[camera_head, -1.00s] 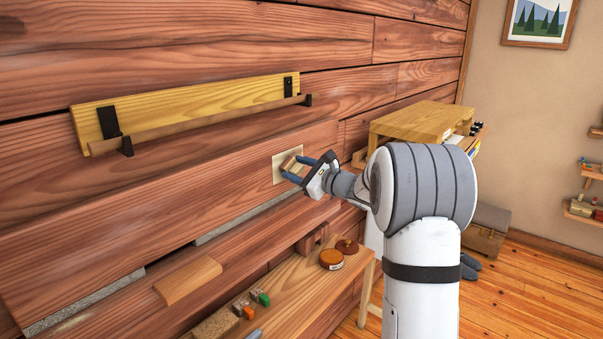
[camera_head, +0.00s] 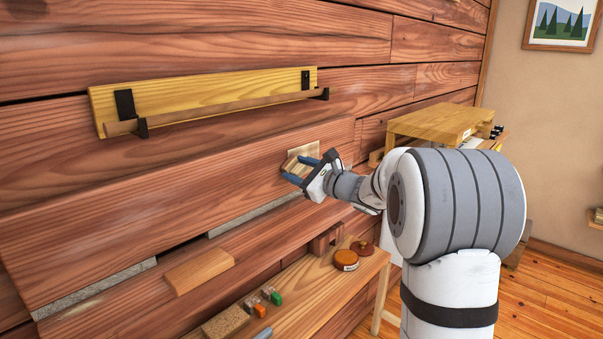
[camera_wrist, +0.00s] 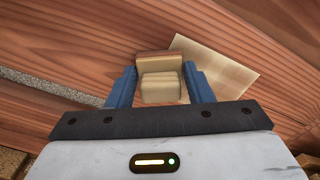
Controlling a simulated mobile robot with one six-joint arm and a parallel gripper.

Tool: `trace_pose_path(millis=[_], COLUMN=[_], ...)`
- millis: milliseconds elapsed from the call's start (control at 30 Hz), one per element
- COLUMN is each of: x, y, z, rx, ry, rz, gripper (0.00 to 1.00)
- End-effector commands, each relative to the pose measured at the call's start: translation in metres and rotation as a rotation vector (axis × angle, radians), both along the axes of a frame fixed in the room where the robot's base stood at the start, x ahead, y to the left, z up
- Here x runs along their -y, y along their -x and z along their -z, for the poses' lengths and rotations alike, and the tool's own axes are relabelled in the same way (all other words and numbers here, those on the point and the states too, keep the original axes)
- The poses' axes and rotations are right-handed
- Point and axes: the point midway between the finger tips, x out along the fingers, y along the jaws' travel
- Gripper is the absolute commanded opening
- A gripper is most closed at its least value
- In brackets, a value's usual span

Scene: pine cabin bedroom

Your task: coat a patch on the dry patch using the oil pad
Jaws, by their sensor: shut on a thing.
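The dry patch is a pale square (camera_head: 303,151) on the reddish plank wall; it also shows in the wrist view (camera_wrist: 222,70). My gripper (camera_head: 298,168) is shut on the oil pad, a small pale block with a wooden-looking backing (camera_wrist: 160,84), between its blue fingers. In the wrist view the pad lies over the left side of the patch, leaving its right side uncovered. In the head view the gripper hides the patch's lower part. I cannot tell whether the pad touches the wall.
A yellow board with a rail (camera_head: 215,95) is fixed on the wall above left. A wooden shelf (camera_head: 318,290) below holds round tins (camera_head: 346,260), small coloured items and a cork-like block (camera_head: 225,323). A wooden block (camera_head: 199,270) rests on the wall ledge. A wooden cabinet (camera_head: 435,122) stands right.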

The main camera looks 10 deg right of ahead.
Motion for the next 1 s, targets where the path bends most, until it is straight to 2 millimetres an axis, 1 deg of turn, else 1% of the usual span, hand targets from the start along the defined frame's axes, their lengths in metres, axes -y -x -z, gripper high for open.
trace_pose_path(millis=[33, 100, 267, 600, 833, 1000], x=[-0.001, 0.0, 0.004, 0.029, 0.038, 0.049], y=[0.0, 0.001, -0.002, -0.018, -0.023, -0.033], z=[-0.005, -0.009, -0.009, -0.009, -0.009, -0.009], rx=[0.005, 0.006, 0.005, 0.004, 0.004, 0.004], ry=[0.0, 0.001, 0.0, 0.001, 0.0, 0.001], rz=[-0.002, -0.002, -0.002, 0.0, 0.0, 0.0], gripper=[0.28, 0.28, 0.28, 0.28, 0.28, 0.28])
